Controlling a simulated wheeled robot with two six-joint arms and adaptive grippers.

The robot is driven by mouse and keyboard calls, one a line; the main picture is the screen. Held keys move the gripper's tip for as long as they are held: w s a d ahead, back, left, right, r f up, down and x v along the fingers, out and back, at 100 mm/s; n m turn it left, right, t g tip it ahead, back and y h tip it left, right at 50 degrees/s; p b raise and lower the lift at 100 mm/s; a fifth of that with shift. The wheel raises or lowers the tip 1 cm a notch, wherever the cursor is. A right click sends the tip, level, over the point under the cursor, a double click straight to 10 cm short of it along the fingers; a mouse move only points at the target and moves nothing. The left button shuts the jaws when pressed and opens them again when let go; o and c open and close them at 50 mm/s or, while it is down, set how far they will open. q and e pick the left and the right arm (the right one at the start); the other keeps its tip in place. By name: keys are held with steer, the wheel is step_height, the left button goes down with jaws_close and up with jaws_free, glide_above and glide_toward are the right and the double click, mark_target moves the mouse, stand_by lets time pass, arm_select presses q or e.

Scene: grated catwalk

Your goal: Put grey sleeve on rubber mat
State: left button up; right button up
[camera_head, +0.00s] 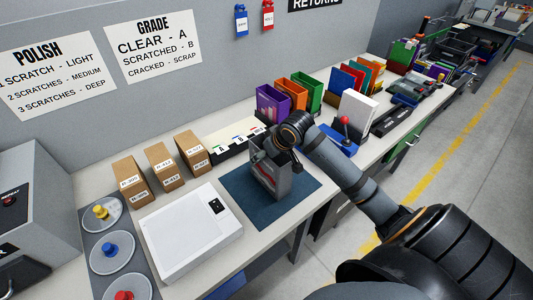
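A grey sleeve (266,180) with a red mark on its face stands upright over the dark blue rubber mat (239,185). Its lower end appears to be on or just above the mat; I cannot tell if it touches. My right gripper (272,152) is at the top of the sleeve, with its arm reaching in from the lower right. The fingers blend with the grey sleeve, so their opening is unclear. My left gripper is not in view.
A white flat device (190,236) lies left of the mat. Small cardboard boxes (163,167) and a white card tray (232,139) stand behind. Purple (271,103), orange and green sleeves stand beyond the mat. A red-knobbed joystick (344,121) is near my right arm.

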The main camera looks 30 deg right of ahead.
steer(key=p+v, duration=1)
steer(key=v, duration=0.2)
steer(key=shift+r, duration=0.25)
stand_by(0.3)
stand_by(0.4)
